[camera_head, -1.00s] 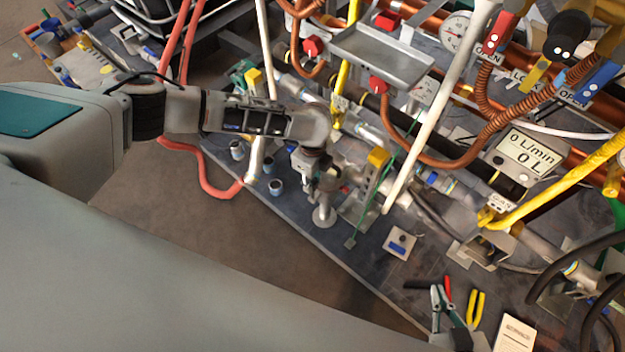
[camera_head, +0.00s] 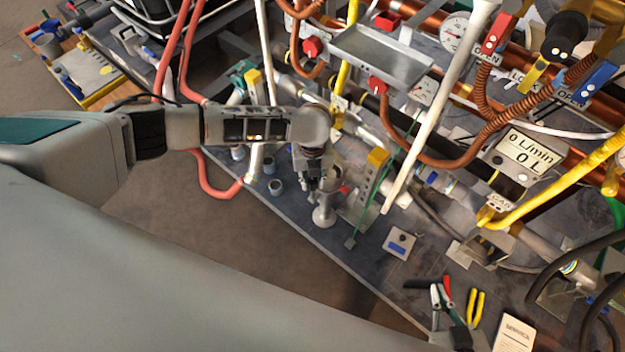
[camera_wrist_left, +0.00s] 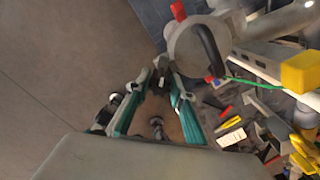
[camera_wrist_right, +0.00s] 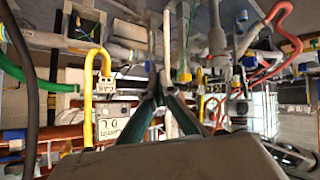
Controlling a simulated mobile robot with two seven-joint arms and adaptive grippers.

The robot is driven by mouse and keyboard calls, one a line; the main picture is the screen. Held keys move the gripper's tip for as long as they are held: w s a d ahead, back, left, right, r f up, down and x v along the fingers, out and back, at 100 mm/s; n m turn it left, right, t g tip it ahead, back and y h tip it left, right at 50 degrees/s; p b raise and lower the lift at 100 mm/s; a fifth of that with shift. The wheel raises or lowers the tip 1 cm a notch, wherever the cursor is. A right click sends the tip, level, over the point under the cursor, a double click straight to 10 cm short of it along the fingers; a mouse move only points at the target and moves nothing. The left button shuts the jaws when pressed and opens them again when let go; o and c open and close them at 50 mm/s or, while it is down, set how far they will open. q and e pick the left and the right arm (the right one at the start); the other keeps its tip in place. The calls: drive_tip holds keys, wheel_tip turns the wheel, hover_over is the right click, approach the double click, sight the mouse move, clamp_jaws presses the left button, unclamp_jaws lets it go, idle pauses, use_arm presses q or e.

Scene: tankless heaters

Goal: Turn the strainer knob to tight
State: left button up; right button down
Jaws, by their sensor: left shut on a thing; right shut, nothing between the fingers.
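My left gripper (camera_head: 316,187) reaches down over the grey upright fitting (camera_head: 325,214) by the pipe run. In the left wrist view, the left gripper's fingertips (camera_wrist_left: 161,74) come together at the edge of a round grey body (camera_wrist_left: 197,52) with a dark curved handle (camera_wrist_left: 209,48). They are shut on a small dark part that is mostly hidden between them. I cannot make out the strainer knob's shape or any tight marking. My right gripper (camera_wrist_right: 158,95) is shut and empty in the right wrist view, with pipes and the flow display (camera_wrist_right: 113,121) beyond it.
Pliers (camera_head: 476,304) and a white card (camera_head: 514,334) lie at lower right. Bare floor (camera_head: 275,240) is left of the bench edge.

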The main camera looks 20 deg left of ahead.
use_arm(q)
drive_tip(key=m, duration=0.6)
drive_tip(key=shift+s+f+m+b, duration=0.15)
drive_tip(key=shift+m+b, duration=0.15)
drive_tip(key=shift+m, duration=1)
use_arm(e)
drive_tip(key=shift+a+r, duration=0.1)
drive_tip(key=shift+a, duration=0.05)
drive_tip(key=shift+w, duration=0.1)
use_arm(q)
drive_tip(key=o, duration=1.1)
drive_tip(key=shift+o, duration=0.2)
use_arm(e)
drive_tip(key=shift+f, duration=0.2)
drive_tip(key=shift+s, duration=0.2)
